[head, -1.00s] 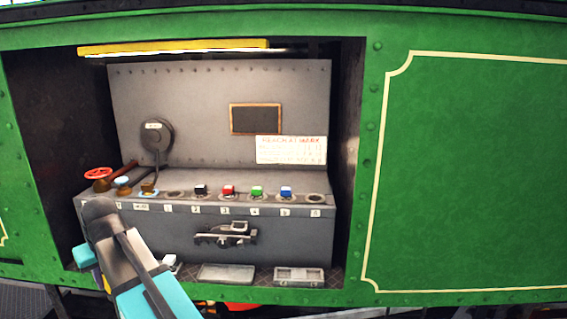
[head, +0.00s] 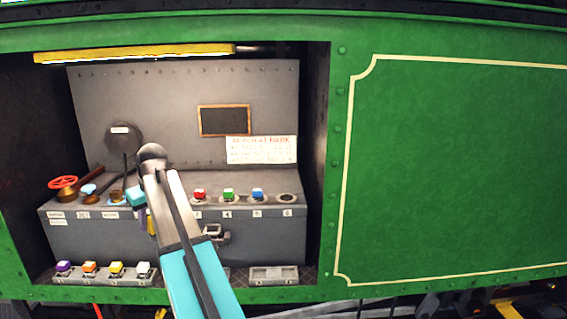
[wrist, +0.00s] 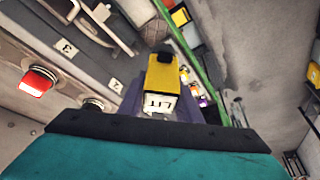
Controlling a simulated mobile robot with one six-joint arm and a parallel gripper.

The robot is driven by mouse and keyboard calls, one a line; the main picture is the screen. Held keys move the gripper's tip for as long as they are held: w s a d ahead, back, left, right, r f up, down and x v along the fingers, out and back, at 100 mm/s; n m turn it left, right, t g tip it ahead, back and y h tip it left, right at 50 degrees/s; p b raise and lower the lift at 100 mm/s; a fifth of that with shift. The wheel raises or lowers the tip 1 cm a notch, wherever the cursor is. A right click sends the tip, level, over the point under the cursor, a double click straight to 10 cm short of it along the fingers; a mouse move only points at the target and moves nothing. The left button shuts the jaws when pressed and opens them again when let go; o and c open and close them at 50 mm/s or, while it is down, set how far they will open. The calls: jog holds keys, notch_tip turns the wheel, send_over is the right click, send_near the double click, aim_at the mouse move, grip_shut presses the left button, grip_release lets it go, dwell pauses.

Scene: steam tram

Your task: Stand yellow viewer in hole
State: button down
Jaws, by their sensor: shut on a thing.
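The yellow viewer (wrist: 162,73), a yellow block with a black end and a white face reading LIT, is held in my gripper (wrist: 160,108) in the wrist view. In the head view, a small part of the yellow viewer (head: 152,226) shows beside my gripper (head: 142,212), in front of the console's front edge. My arm hides part of the hole row. An open hole (head: 287,198) at label 6 is at the right end. Another hole (wrist: 93,104), by label 2 in the wrist view, is partly hidden and its contents are unclear.
Red (head: 199,193), green (head: 228,193) and blue (head: 257,193) pieces stand in the row. Below is a tray (head: 105,281) with purple, orange, yellow and white pieces. A red valve wheel (head: 62,182) and levers are at the left. A latch (head: 216,234) projects from the front.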

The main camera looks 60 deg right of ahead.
jog(key=s+d+r+m+p, duration=0.1)
jog(key=s+d+r, duration=0.25)
jog(key=d, duration=0.75)
jog(key=s+d+r+p, duration=0.2)
jog(key=s+d+r, duration=0.15)
jog(key=d, duration=0.75)
jog(key=s+d+r+m+h, duration=0.1)
jog(key=s+d+r, duration=0.2)
jog(key=s+d, duration=1.3)
jog(key=shift+s+d+r+p, duration=0.2)
jog(key=shift+d+p, duration=0.25)
jog(key=shift+d, duration=0.3)
jog(key=shift+f, duration=0.2)
jog(key=shift+f+b, duration=1.6)
jog(key=shift+f, duration=1.75)
jog(key=shift+w+f, duration=0.1)
jog(key=c, duration=0.6)
grip_release()
jog(key=shift+o, duration=0.2)
